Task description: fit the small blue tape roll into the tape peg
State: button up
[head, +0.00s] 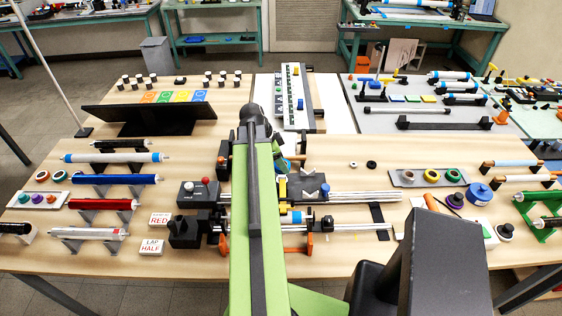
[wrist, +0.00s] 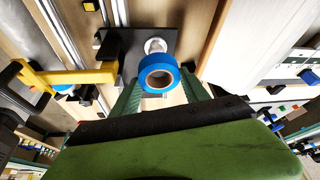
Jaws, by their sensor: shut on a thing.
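The small blue tape roll (wrist: 159,73) is between the green fingers of my gripper (wrist: 160,88), which is shut on it in the wrist view. Its open hole with a brown core faces the camera. A pale round peg end (wrist: 155,45), apparently the tape peg, shows just beyond the roll's upper edge, over a dark grey plate (wrist: 128,46). The roll overlaps the peg in the picture; I cannot tell whether they touch. In the head view my green arm hides most of the gripper.
A yellow handle (wrist: 75,76) lies left of the roll in the wrist view. In the head view, the silver rods (head: 365,196) of a winding rig run right of my arm. A grey tray of rings (head: 398,178) stands farther right. A black panel (head: 150,115) stands at left.

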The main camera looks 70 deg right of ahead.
aim_at(281, 172)
jog(key=shift+f+b, duration=0.8)
jog(key=shift+f, duration=0.45)
jog(key=shift+f+b, duration=1.65)
jog(key=shift+f, duration=0.05)
jog(key=o, duration=1.4)
jog(key=shift+r, duration=0.1)
jog(key=shift+o, duration=0.2)
jog(key=p+v, duration=1.6)
jog(key=v, duration=0.1)
jog(key=shift+r, duration=0.2)
jog(key=shift+w+a, duration=0.1)
jog(key=shift+w, duration=0.05)
